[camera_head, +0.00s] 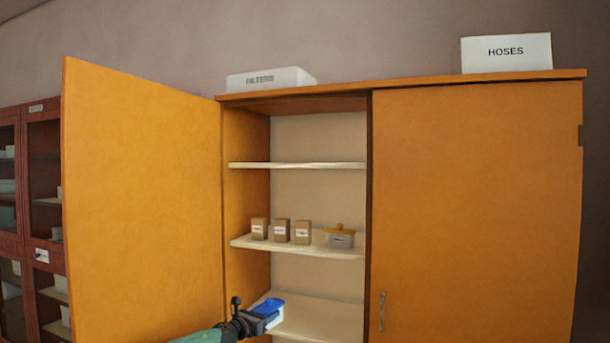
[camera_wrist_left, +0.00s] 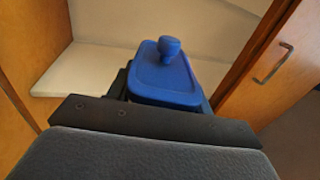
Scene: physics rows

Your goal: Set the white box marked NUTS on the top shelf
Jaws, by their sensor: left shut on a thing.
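My left gripper (camera_head: 262,316) is shut on a box with a blue lid (camera_head: 269,305), low in the opening of the orange cabinet. In the left wrist view the blue lid (camera_wrist_left: 166,75) with its round knob faces up between the jaws. The box's body is mostly hidden, with a pale patch under the lid in the head view; no NUTS marking is readable. The top shelf (camera_head: 298,165) inside the cabinet is bare and lies well above the gripper. My right gripper is not in view.
The middle shelf (camera_head: 290,246) holds several small brown boxes (camera_head: 281,230) and a yellow-lidded container (camera_head: 340,238). The left door (camera_head: 140,210) stands open; the right door (camera_head: 475,210) is shut. FILTERS (camera_head: 270,79) and HOSES (camera_head: 507,53) boxes stand on the cabinet's top.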

